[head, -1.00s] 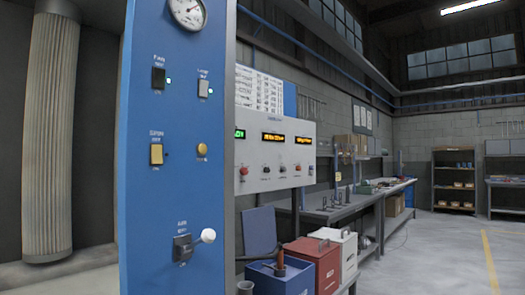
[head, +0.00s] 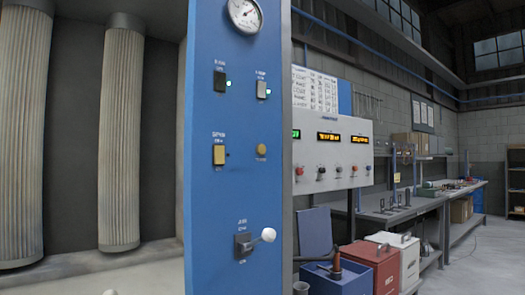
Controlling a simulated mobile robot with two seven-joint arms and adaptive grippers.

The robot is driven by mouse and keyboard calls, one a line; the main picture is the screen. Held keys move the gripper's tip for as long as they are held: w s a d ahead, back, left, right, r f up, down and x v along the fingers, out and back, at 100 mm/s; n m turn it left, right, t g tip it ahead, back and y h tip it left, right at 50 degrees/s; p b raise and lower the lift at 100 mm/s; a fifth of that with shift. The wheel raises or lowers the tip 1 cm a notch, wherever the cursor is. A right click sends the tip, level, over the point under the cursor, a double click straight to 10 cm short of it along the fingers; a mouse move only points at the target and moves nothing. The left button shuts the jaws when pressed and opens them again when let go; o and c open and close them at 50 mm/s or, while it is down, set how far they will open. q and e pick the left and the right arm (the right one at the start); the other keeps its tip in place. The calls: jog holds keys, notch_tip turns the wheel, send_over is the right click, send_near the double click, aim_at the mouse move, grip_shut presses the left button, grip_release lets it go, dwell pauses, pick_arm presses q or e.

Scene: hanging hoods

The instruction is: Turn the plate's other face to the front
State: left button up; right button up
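No plate that I can pick out as a separate object shows in the head view. A tall blue panel (head: 230,180) stands upright in the middle. It carries a round gauge (head: 245,14), a dark switch, a yellow switch (head: 219,155), a yellow round button and a lever with a white knob (head: 267,235). Neither of my grippers can be made out. A small pale rounded thing shows at the bottom edge, left of the panel; I cannot tell what it is.
Tall pleated filter cylinders (head: 122,140) hang left of the panel. To the right are a grey control box (head: 330,155) with lit displays, a blue bin (head: 350,275), a red box (head: 391,262) and a long workbench (head: 395,213). Open floor lies at the far right.

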pick_arm(q)
grip_shut()
dwell(1.0)
